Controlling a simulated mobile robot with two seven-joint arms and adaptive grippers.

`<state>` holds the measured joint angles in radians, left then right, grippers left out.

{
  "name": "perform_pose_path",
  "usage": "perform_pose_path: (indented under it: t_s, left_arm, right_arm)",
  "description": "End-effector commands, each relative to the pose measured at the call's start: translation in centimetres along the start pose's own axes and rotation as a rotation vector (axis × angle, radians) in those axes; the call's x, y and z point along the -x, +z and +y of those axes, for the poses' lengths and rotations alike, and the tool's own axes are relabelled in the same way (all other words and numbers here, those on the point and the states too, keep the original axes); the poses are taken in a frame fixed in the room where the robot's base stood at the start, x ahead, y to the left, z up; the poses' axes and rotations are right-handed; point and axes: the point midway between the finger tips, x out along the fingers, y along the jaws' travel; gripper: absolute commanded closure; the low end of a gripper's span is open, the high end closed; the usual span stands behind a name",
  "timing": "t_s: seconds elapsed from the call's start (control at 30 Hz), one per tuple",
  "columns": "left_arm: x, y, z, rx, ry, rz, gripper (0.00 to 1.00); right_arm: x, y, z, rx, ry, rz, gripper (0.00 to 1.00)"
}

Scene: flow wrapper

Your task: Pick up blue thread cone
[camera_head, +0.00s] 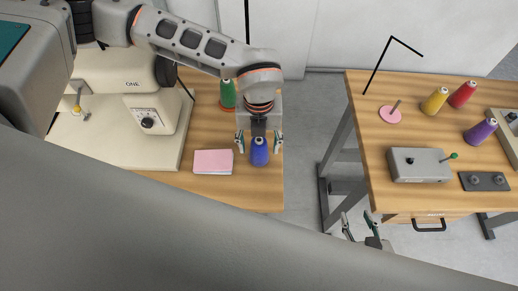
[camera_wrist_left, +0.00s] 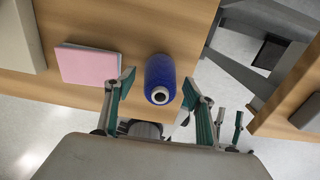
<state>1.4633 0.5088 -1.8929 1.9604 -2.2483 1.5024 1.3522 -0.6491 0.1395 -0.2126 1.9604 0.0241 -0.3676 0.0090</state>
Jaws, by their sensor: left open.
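The blue thread cone (camera_head: 260,155) stands upright near the front right of the left wooden table. In the left wrist view the cone (camera_wrist_left: 160,77) is seen from above, with its pale top ring facing the camera. My left gripper (camera_head: 259,142) is open above the cone, one finger on each side. In the left wrist view the left gripper (camera_wrist_left: 157,88) shows clear gaps between its fingertips and the cone. My right gripper (camera_head: 357,219) is open and empty beside the front of the right table; its fingers also show in the left wrist view (camera_wrist_left: 229,122).
A pink fabric stack (camera_head: 213,162) lies left of the cone. A green cone (camera_head: 228,93) stands behind, and the sewing machine (camera_head: 135,95) is further left. A gap separates this table from the right table (camera_head: 368,143), which holds a grey box (camera_head: 420,165) and yellow, red and purple cones.

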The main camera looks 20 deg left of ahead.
Motion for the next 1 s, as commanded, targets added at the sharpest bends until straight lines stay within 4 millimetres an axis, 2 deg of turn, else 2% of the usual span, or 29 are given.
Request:
perform_pose_path:
  t_s: [0.1, 0.13, 0.2, 0.3, 0.73, 0.87, 1.0]
  left_arm:
    - [0.0, 0.0, 0.0, 0.000, 0.000, 0.000, 0.46]
    - [0.0, 0.0, 0.0, 0.000, 0.000, 0.000, 0.51]
    - [0.0, 0.0, 0.0, -0.001, 0.000, 0.000, 0.69]
    - [0.0, 0.0, 0.0, -0.001, 0.000, 0.000, 0.91]
    - [0.6, 0.0, -0.1, -0.001, -0.001, 0.000, 0.91]
    - [1.9, 0.1, -0.1, -0.001, -0.002, -0.003, 0.91]
    - [4.4, 0.1, -0.1, -0.001, -0.004, -0.004, 0.91]
  right_arm:
    - [0.0, 0.0, 0.0, 0.000, 0.000, 0.000, 0.60]
    - [0.0, 0.0, 0.0, 0.000, 0.000, 0.000, 0.60]
    - [0.0, 0.0, 0.0, 0.000, 0.000, 0.001, 0.60]
    - [0.0, -0.1, 0.0, 0.000, 0.000, 0.001, 0.60]
    - [0.0, -0.1, 0.0, 0.000, 0.001, 0.003, 0.60]
    - [-0.1, 0.0, 0.0, 0.000, 0.000, 0.002, 0.60]
    - [-0.2, 0.2, 0.0, 0.000, 0.000, 0.002, 0.60]
